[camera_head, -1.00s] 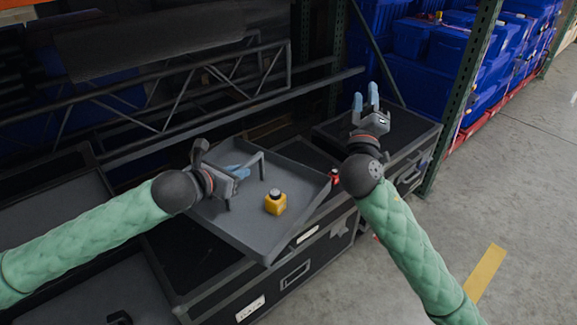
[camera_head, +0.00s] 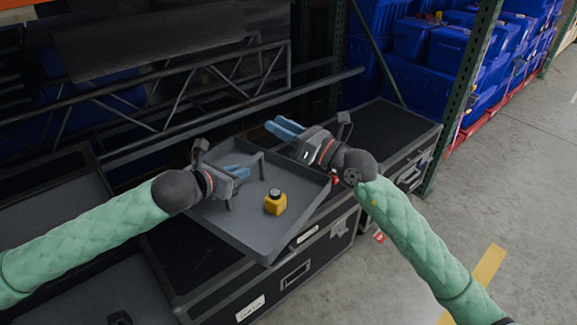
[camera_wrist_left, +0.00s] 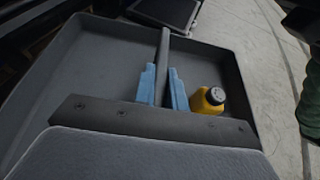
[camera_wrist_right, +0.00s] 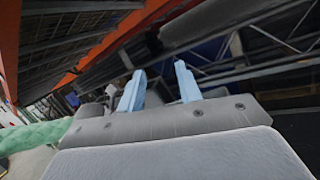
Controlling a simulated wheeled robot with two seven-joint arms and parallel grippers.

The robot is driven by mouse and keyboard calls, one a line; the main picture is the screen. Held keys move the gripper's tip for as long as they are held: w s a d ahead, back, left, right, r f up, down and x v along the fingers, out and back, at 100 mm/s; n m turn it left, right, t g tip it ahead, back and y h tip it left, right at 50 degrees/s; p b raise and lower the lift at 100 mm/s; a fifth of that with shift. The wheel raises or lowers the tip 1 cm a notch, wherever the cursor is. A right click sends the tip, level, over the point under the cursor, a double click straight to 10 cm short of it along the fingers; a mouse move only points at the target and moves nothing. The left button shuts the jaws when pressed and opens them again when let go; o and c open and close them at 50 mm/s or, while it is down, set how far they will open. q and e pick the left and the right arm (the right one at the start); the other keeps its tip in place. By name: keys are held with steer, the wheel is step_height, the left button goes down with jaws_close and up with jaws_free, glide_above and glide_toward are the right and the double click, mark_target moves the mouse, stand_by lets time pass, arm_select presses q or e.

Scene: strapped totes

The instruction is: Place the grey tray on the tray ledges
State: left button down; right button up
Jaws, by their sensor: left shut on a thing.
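The grey tray (camera_head: 300,205) is a shallow rectangular tray with a raised handle bar, in the middle of the head view above the black cases. My left gripper (camera_head: 240,172) is shut on the tray's handle; in the left wrist view its blue fingers (camera_wrist_left: 162,88) stand on either side of the bar. A yellow bottle (camera_head: 275,204) with a dark cap stands in the tray. My right gripper (camera_head: 286,130) is open and empty beyond the tray's far edge, pointing left; its fingers (camera_wrist_right: 158,85) are apart. I cannot tell which parts are the tray ledges.
Black cases (camera_head: 292,272) with metal edges lie under and around the tray. A dark metal truss (camera_head: 190,100) crosses behind it. A green rack post (camera_head: 462,95) and blue totes (camera_head: 415,85) are at the back right. Open concrete floor (camera_head: 420,245) is at the right.

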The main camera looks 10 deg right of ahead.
mark_target(263, 165)
steer(key=f+g+h, duration=0.1)
steer(key=f+h, duration=0.1)
steer(key=f, duration=0.2)
steer(key=d+f+n+g+h, duration=0.1)
steer(key=f+h, duration=0.1)
steer(key=f, duration=0.2)
steer(key=w+f+n+g+h, duration=0.1)
steer(key=f+h, duration=0.1)
steer(key=f, duration=0.2)
steer(key=shift+d+f+h, duration=0.15)
steer(key=shift+d+h, duration=0.1)
steer(key=shift+h, duration=0.15)
steer(key=x, duration=1.2)
steer(key=shift+s+f, duration=0.15)
steer(key=shift+f, duration=0.05)
jaws_close()
arm_select(q)
steer(key=c, duration=1.4)
jaws_free()
arm_select(e)
steer(key=shift+r, duration=0.1)
arm_select(q)
steer(key=shift+o, duration=0.2)
